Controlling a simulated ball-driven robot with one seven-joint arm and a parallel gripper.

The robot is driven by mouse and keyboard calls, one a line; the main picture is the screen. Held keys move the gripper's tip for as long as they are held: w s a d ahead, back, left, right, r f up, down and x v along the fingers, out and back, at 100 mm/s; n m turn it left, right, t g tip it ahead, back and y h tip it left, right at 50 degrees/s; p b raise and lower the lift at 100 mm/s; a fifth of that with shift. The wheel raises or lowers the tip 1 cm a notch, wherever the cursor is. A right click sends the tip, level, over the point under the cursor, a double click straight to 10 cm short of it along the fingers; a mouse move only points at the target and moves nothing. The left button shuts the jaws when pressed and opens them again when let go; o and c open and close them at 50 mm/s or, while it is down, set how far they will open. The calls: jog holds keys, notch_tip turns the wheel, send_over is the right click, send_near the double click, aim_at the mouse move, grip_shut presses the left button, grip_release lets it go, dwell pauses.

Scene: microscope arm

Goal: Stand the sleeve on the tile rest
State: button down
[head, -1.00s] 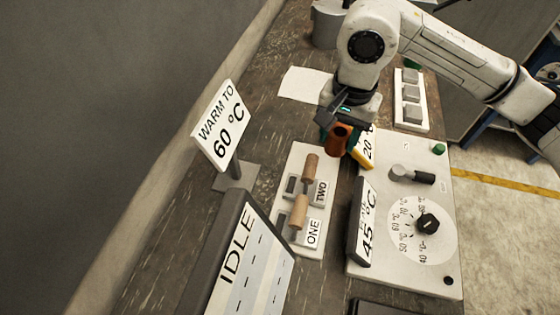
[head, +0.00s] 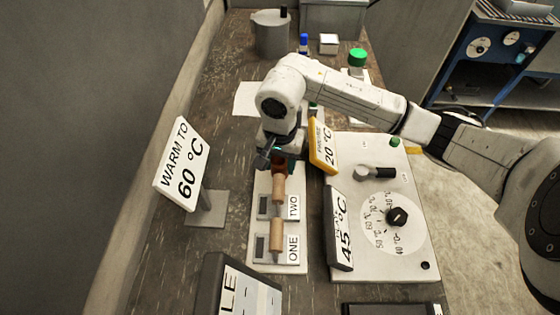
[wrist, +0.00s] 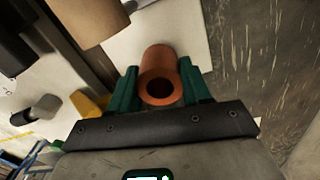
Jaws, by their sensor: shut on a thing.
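The sleeve is a copper-brown hollow tube (wrist: 160,80), held between the green fingers of my gripper (wrist: 160,92) in the wrist view, its open end facing the camera. In the head view, my gripper (head: 279,162) is over the far end of the white board marked ONE and TWO. Only a little of the sleeve shows there, behind a tan handle. I cannot tell its height above the board. A flat white piece (head: 246,98), possibly the tile rest, lies on the bench farther back; I cannot tell for certain.
Two tan handles, TWO (head: 277,186) and ONE (head: 276,235), stand on the white board (head: 264,262), close to my gripper. To the right are the 45 °C sign (head: 340,229), the yellow 20 °C sign (head: 323,148) and the dial panel (head: 365,262). A grey pot (head: 271,37) stands at the back.

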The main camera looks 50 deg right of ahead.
aim_at(280, 161)
jog(key=shift+f, duration=0.45)
jog(key=shift+f, duration=0.2)
jog(key=c, duration=0.5)
grip_release()
jog(key=shift+r, duration=0.15)
jog(key=shift+r, duration=0.15)
notch_tip(280, 161, up, 12)
jog(key=b, duration=0.2)
